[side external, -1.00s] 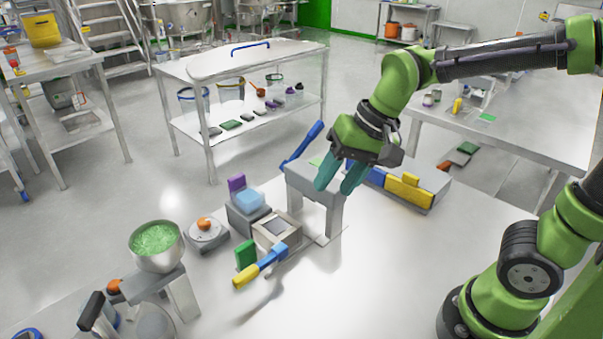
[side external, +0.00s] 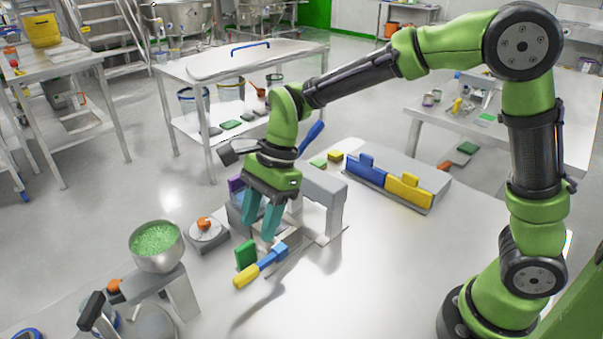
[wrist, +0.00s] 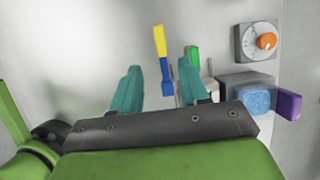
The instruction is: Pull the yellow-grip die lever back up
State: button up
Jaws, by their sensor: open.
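The die lever has a yellow grip (side external: 246,275) and a blue shaft (side external: 274,254). It lies low, pointing toward the front left from the grey press unit. In the wrist view the yellow grip (wrist: 160,40) and blue shaft (wrist: 167,76) appear beyond and between my fingertips. My gripper (side external: 260,222) is open and empty, fingers pointing down, above and behind the lever. In the wrist view my gripper (wrist: 160,80) shows its two teal fingers apart. The fingers hide part of the press unit in the side view.
A green block (side external: 246,254) stands close beside the lever. A second blue lever (side external: 311,136) rises behind the grey bridge (side external: 322,186). An orange-knobbed dial (side external: 204,226) and a bowl of green granules (side external: 156,243) stand to the left. The table's front right is clear.

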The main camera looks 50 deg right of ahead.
aim_at(246, 273)
jog(key=x, duration=1)
jog(key=shift+a+f, duration=0.15)
grip_shut()
